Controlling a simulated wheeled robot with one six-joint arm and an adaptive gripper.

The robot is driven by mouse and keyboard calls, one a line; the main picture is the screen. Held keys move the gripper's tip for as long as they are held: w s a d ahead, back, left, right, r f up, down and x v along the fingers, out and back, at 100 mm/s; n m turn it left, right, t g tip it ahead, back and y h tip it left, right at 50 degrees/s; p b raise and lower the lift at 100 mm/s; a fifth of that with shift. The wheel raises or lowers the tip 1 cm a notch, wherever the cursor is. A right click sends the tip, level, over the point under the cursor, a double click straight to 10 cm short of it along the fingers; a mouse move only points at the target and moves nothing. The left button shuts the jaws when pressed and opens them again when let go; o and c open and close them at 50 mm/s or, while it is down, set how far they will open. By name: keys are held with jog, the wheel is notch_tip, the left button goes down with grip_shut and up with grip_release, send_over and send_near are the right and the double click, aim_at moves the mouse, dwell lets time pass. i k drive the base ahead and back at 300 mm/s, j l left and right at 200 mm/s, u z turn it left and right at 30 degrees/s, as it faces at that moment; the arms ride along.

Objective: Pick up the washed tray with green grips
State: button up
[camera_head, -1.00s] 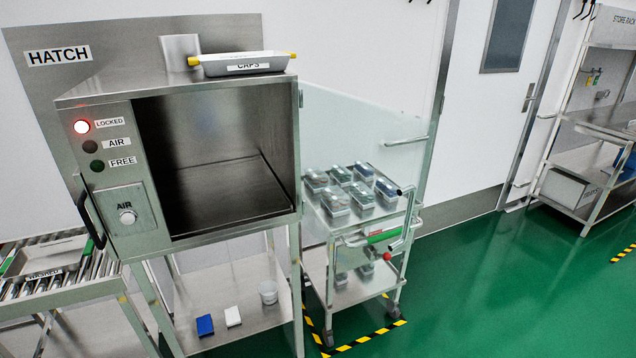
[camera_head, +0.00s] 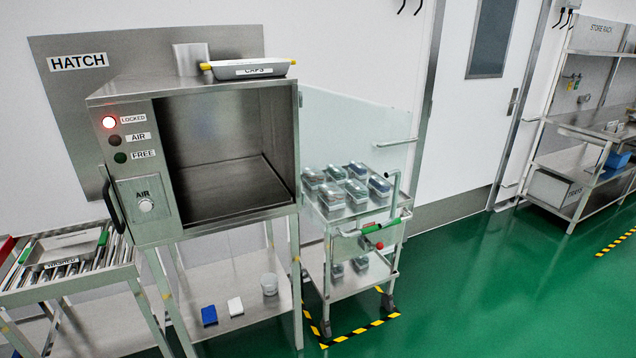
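A shallow metal tray (camera_head: 64,247) with green grips at its ends lies on the roller conveyor at the left. A label reading "WASHED" is on its front side. The tray looks empty. The conveyor (camera_head: 30,294) has metal rollers and a steel frame. My gripper is not in this view.
The steel hatch cabinet (camera_head: 128,89) stands open and empty, its red LOCKED light lit. A yellow-gripped CAPS tray (camera_head: 250,69) sits on top. A cart (camera_head: 350,218) with several lidded boxes stands to the right. The store rack (camera_head: 568,155) is at far right. Green floor (camera_head: 470,290) is clear at the right.

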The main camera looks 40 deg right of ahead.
aim_at(48, 253)
jog(key=k+l+u, duration=0.1)
jog(key=l, duration=0.35)
jog(key=k+l+u, duration=0.15)
jog(key=l, duration=0.3)
jog(key=k+l+u, duration=0.1)
jog(key=l, duration=0.3)
jog(key=k+l+u, duration=0.1)
jog(key=k+l, duration=0.15)
jog(key=l, duration=0.15)
jog(key=k+l+u, duration=0.15)
jog(key=l, duration=0.25)
jog(key=k+l, duration=0.15)
jog(key=l, duration=0.15)
jog(key=k+l, duration=0.15)
jog(key=l, duration=0.2)
jog(key=k+l, duration=0.1)
jog(key=l, duration=0.2)
jog(key=k+l, duration=0.15)
jog(key=l, duration=0.15)
jog(key=i+l+u, duration=0.5)
jog(key=i+l, duration=1)
jog(key=i+j+u, duration=0.5)
jog(key=u, duration=0.2)
jog(key=i+j+u, duration=0.15)
jog(key=u, duration=0.15)
jog(key=i+u, duration=0.4)
jog(key=i, duration=0.6)
